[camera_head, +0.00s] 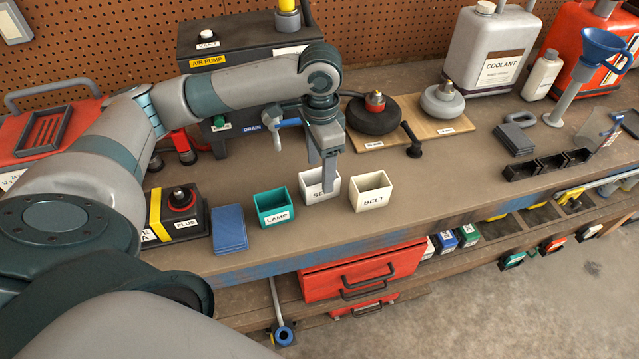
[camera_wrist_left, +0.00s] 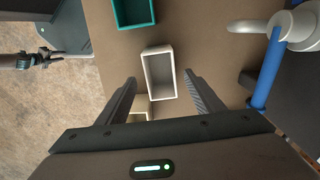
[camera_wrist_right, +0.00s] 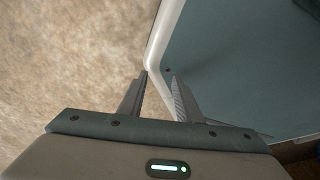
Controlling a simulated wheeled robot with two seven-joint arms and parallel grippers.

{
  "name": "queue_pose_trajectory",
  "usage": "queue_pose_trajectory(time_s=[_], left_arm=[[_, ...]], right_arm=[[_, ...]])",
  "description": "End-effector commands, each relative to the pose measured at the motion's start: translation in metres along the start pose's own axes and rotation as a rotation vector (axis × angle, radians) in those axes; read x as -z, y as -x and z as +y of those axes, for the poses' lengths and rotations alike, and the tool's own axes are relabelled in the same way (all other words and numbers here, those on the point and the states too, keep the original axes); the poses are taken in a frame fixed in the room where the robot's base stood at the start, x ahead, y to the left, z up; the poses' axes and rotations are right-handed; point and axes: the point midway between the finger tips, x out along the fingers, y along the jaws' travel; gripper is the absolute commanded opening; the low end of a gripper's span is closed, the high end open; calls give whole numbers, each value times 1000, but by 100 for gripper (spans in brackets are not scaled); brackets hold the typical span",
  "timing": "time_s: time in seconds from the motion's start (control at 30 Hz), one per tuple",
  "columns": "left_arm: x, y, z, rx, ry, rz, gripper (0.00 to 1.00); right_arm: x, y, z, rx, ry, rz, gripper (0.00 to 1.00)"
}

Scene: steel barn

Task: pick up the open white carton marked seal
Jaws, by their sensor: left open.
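The open white carton marked seal (camera_head: 312,197) stands upright on the workbench, between a teal carton marked lamp (camera_head: 273,208) and a white carton marked belt (camera_head: 371,191). My left gripper (camera_head: 320,172) is open, pointing down at the seal carton. One finger hides part of its label. In the left wrist view, the seal carton (camera_wrist_left: 147,72) shows empty, lying just beyond and between the fingertips (camera_wrist_left: 160,80), with gaps on both sides; I see no contact. My right gripper (camera_wrist_right: 159,76) is open and empty, away from the bench, over a pale-edged blue-grey surface.
A blue stack (camera_head: 229,229) and a black box with a yellow stripe (camera_head: 172,214) stand left of the cartons. The air pump (camera_head: 240,45) is behind. Black bins (camera_head: 548,164) stand to the right. Bare bench (camera_head: 440,180) lies right of the belt carton.

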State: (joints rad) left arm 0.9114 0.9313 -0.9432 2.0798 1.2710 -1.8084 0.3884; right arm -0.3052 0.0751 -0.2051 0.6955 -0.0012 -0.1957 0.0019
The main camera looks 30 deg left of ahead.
Motion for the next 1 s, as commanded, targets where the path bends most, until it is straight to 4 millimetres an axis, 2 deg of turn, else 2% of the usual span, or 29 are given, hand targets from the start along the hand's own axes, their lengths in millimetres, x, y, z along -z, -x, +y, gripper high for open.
queue_pose_trajectory(time_s=[0.13,0.3,0.8,0.87,1.0], left_arm=[[-2,-17,-1,-1,-1,-4,61],[-2,-32,-2,0,0,-2,61],[-2,-35,-2,1,-1,0,61],[-2,-35,-2,1,-1,0,49],[-2,-35,-2,1,-1,0,17]], right_arm=[[-26,5,4,-4,-1,-55,31],[-45,8,8,-9,-3,-94,31],[-40,7,10,-11,-1,-88,31],[-40,7,9,-9,-1,-87,31],[-39,6,5,-6,-1,-86,31]])
